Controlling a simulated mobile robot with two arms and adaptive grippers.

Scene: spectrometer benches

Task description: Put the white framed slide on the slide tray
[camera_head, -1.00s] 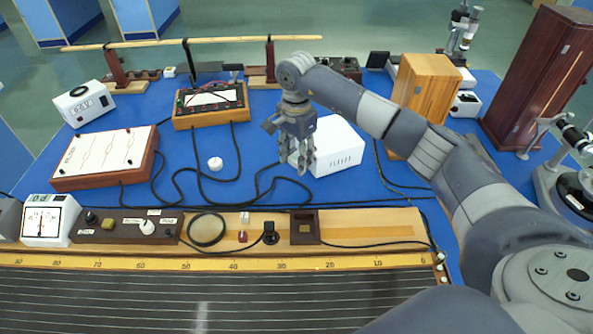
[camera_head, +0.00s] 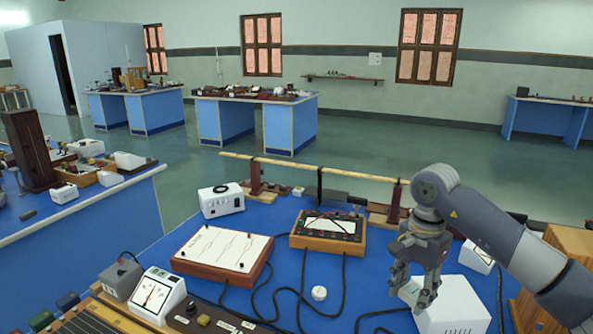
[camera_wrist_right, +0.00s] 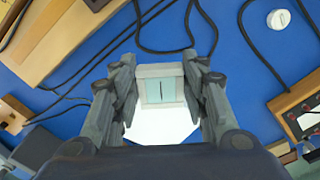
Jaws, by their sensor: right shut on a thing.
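My right gripper (camera_head: 415,290) is shut on the white framed slide. The slide (camera_wrist_right: 161,86) shows between the fingers in the right wrist view, with a white frame and a pale teal pane with a dark line down its middle. In the head view the fingers hide most of it. The gripper is above the blue bench, in front of a white box (camera_head: 456,306). I cannot pick out the slide tray in these views. My left gripper is not in view.
Another bench (camera_head: 90,205) with boxes stands at left. Open floor (camera_head: 185,190) lies between the benches.

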